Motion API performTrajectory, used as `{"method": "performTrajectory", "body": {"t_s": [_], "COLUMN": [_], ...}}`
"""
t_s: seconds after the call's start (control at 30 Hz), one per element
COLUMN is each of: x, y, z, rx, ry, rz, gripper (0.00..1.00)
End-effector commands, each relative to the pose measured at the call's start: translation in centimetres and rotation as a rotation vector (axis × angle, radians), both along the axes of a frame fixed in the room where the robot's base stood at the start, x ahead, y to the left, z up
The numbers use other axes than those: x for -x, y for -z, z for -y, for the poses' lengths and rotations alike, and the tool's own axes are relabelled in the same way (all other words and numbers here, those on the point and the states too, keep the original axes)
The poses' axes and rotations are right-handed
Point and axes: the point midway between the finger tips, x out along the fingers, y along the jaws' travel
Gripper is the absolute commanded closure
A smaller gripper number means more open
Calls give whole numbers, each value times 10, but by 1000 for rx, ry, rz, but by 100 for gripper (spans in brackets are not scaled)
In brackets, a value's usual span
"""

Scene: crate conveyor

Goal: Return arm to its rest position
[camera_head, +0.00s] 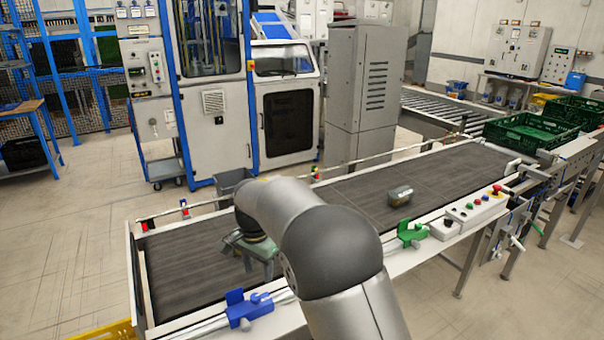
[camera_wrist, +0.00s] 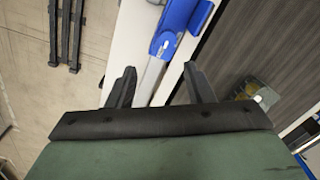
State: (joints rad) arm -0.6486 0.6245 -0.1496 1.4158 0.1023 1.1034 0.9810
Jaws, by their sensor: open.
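My arm reaches in from the bottom of the head view and bends over the near left part of the conveyor. My gripper (camera_wrist: 158,84) is open in the wrist view, with its two dark fingers apart and nothing between them. Beyond the fingers are the white conveyor rail and a blue bracket (camera_wrist: 172,30). In the head view my gripper (camera_head: 257,256) is above the belt's front edge, partly hidden by my own arm; its fingertips are hard to make out.
The dark belt (camera_head: 190,272) carries a small grey-green item (camera_head: 401,195) right of my arm. A blue bracket (camera_head: 246,309), a green bracket (camera_head: 411,234) and a button panel (camera_head: 476,210) line the front rail. Green crates (camera_head: 528,133) stand at right.

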Motion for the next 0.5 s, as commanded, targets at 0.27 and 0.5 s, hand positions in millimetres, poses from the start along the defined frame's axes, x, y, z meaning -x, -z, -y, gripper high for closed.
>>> {"method": "performTrajectory", "body": {"t_s": [0.27,0.5], "x": [61,180], "y": [-65,-76], "z": [152,262], "rx": [-37,-23], "ry": [-136,-324], "rz": [26,69], "gripper": [53,53]}}
